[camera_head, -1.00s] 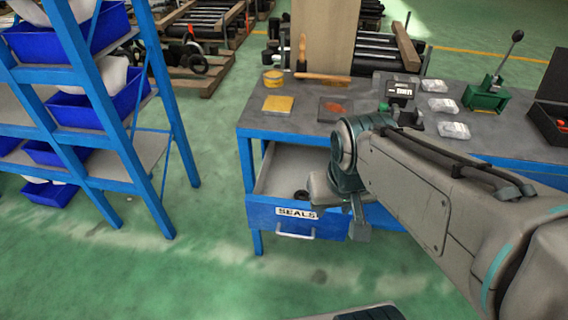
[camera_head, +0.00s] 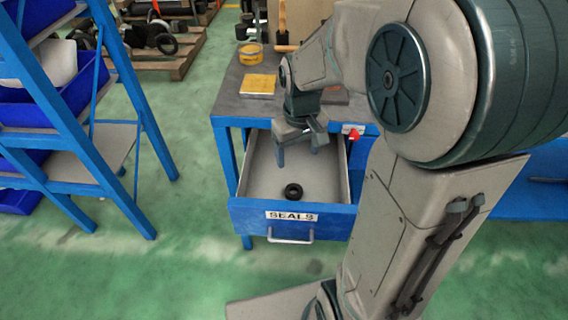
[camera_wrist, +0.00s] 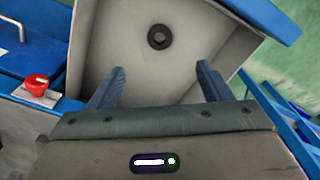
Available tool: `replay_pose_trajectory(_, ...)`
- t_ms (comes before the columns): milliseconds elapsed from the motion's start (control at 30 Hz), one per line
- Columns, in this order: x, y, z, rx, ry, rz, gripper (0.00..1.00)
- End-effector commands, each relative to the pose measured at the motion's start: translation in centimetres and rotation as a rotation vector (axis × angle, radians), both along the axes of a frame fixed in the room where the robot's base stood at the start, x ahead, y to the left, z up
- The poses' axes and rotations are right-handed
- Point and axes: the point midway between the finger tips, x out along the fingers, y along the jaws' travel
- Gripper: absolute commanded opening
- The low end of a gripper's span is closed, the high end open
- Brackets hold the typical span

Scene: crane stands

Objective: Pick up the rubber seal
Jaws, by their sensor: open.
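The rubber seal (camera_head: 293,191) is a small black ring lying flat on the floor of the open drawer (camera_head: 262,172), near its front wall labelled SEALS. It also shows in the wrist view (camera_wrist: 159,36) as a dark ring, beyond and between my fingertips. My gripper (camera_head: 298,154) is above the back part of the drawer, pointing down, behind the seal and apart from it. In the wrist view its two fingers (camera_wrist: 162,80) are spread wide with nothing between them.
The blue workbench (camera_head: 232,108) holds a yellow pad (camera_head: 258,84) and a yellow tin (camera_head: 250,54). A red knob (camera_head: 353,133) is at the drawer's right. A blue shelf rack (camera_head: 75,110) stands at left.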

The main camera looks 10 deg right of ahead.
Motion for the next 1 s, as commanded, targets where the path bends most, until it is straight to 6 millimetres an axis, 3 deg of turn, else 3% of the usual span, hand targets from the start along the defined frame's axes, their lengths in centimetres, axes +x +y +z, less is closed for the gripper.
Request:
replay_pose_trajectory(33, 0.7, 0.0, -1.4, 0.001, 0.015, 0.013, 0.72)
replay_pose_trajectory(200, 1.8, 0.0, -3.0, 0.002, 0.036, 0.042, 0.72)
replay_pose_trajectory(600, 1.9, 0.0, -9.9, 0.003, 0.042, 0.046, 0.72)
replay_pose_trajectory(867, 1.8, 0.0, -11.9, 0.002, 0.04, 0.046, 0.72)
replay_pose_trajectory(1000, 1.7, 0.0, -14.0, 0.003, 0.042, 0.046, 0.72)
